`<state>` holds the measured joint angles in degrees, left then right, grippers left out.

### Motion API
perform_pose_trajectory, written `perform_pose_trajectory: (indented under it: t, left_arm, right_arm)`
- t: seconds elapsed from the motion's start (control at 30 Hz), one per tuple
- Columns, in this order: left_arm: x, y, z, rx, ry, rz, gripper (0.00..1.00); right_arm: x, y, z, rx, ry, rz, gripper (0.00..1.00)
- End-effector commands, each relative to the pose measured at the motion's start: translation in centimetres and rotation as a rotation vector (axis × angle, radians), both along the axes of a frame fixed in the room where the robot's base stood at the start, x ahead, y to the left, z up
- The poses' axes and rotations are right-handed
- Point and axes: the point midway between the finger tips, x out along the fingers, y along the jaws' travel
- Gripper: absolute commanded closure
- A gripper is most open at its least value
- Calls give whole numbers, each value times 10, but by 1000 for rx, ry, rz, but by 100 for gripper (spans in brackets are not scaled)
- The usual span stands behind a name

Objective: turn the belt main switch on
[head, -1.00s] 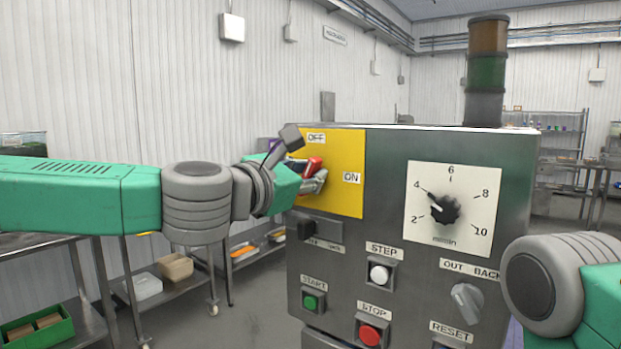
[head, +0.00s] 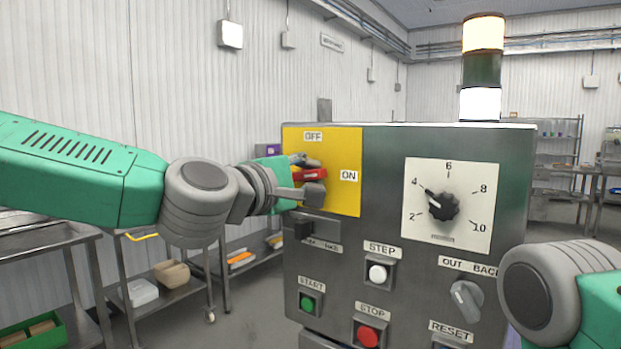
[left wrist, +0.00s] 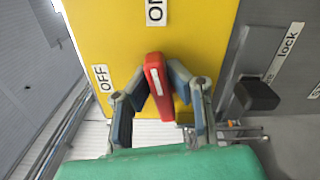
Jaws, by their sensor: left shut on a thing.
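The belt main switch is a red handle (head: 311,174) on a yellow plate (head: 348,205) at the upper left of the grey control box. In the head view the handle lies about level and points toward the ON label (head: 349,176); the OFF label (head: 313,136) is above it. My left gripper (head: 312,176) is shut on the red handle. The left wrist view shows the handle (left wrist: 158,85) between its two fingers (left wrist: 158,92). My right arm shows at the lower right of the head view, but its gripper is out of view.
The control box carries a dial (head: 442,206), a STEP button (head: 378,273), a green START button (head: 307,303), a red STOP button (head: 369,335) and an OUT/BACK knob (head: 466,300). The signal tower (head: 482,68) above it is lit amber and white. Steel tables stand at left.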

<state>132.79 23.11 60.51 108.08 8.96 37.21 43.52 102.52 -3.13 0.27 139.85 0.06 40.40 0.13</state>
Motion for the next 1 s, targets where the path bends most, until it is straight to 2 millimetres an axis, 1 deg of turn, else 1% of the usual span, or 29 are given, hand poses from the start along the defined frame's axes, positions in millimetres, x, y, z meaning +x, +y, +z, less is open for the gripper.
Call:
perform_pose_trajectory:
  t: [0.03,0.4,0.97,1.0]
  left_arm:
    - [-2,-2,-6,33,-12,-6,100]
    - [-2,-3,-8,162,-102,-9,100]
    - [-3,-3,-11,187,-114,-12,100]
    - [-2,-3,-11,187,-114,-12,76]
  right_arm:
    - [0,0,-1,0,0,0,100]
    - [0,0,-3,0,0,0,100]
    - [0,0,-3,0,0,0,100]
    - [0,0,-3,0,0,0,100]
